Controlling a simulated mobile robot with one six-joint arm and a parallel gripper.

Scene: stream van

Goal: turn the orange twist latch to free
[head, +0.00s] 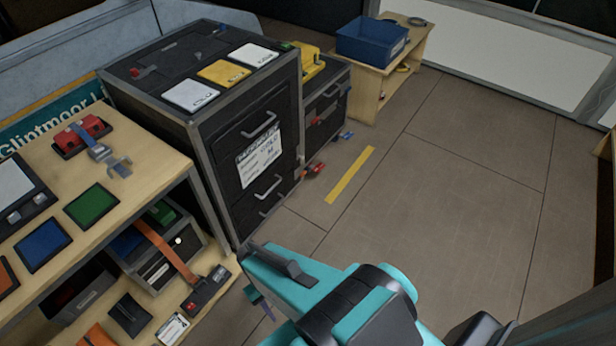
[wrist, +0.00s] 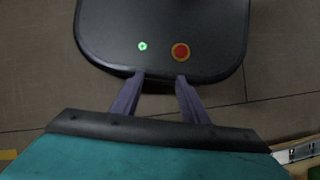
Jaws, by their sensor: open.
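I cannot make out a clear orange twist latch in either view. Small red or orange-red fittings show on the black cabinet (head: 222,168) and near it: one on its top (head: 137,72), one low at its right edge (head: 313,169), and one on the smaller case (head: 317,121) behind. They are too small to tell which is a twist latch or how it is turned. My gripper (wrist: 160,77) is open, its two purple fingers apart with nothing between them.
A wooden shelf (head: 130,170) at the left holds coloured pads, a red device (head: 82,133) and a case with an orange strap (head: 165,250). A blue bin (head: 371,42) stands on a wooden stand at the back. The floor (head: 440,210) to the right is clear, with a yellow stripe (head: 350,175).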

